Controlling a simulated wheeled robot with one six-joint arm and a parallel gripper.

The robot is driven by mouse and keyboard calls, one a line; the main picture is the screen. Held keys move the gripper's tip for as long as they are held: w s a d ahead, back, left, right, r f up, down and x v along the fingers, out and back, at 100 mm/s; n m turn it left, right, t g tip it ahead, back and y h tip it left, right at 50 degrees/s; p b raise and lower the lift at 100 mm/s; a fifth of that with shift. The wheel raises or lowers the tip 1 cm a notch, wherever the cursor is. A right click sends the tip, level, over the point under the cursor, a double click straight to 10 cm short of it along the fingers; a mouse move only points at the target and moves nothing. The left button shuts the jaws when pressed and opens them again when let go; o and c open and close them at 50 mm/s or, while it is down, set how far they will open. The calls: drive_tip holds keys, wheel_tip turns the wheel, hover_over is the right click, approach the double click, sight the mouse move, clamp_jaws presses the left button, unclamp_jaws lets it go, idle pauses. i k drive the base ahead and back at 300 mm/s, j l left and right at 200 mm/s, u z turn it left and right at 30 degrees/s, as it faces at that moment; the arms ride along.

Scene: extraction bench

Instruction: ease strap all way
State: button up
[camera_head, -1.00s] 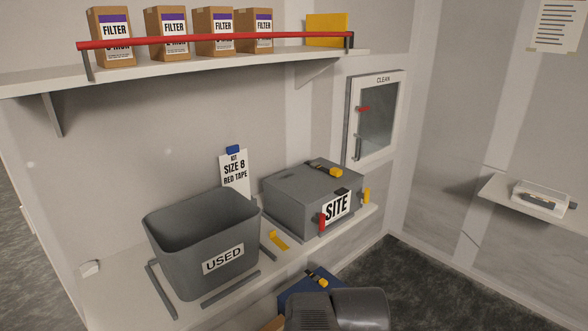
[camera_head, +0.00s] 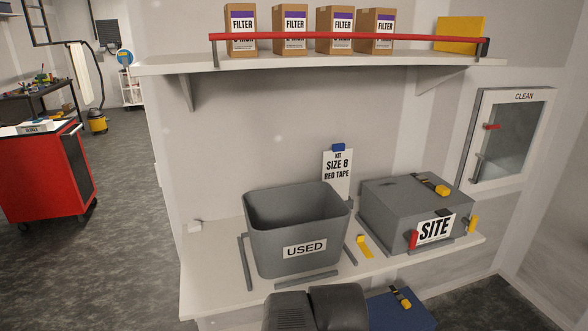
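No long strap can be made out for sure. A grey lidded box marked SITE (camera_head: 399,219) stands on the bench. A yellow and black piece (camera_head: 432,185), perhaps a strap end or buckle, lies on its lid. A red tab (camera_head: 413,240) and a yellow tab (camera_head: 472,223) are at its front corners. A similar yellow and black piece (camera_head: 401,297) lies on a blue case (camera_head: 398,317) below the bench, partly cut off by the frame. My gripper is not visible; only a dark part of my arm shows at the bottom edge.
An open grey bin marked USED (camera_head: 296,268) stands left of the box, with a yellow piece (camera_head: 364,246) between them. A sign (camera_head: 337,174) stands behind. A shelf (camera_head: 330,64) with filter boxes and a red rail (camera_head: 350,39) hangs above. A red cabinet (camera_head: 45,175) is far left.

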sight(442, 190)
drive_tip(key=z, duration=1.15)
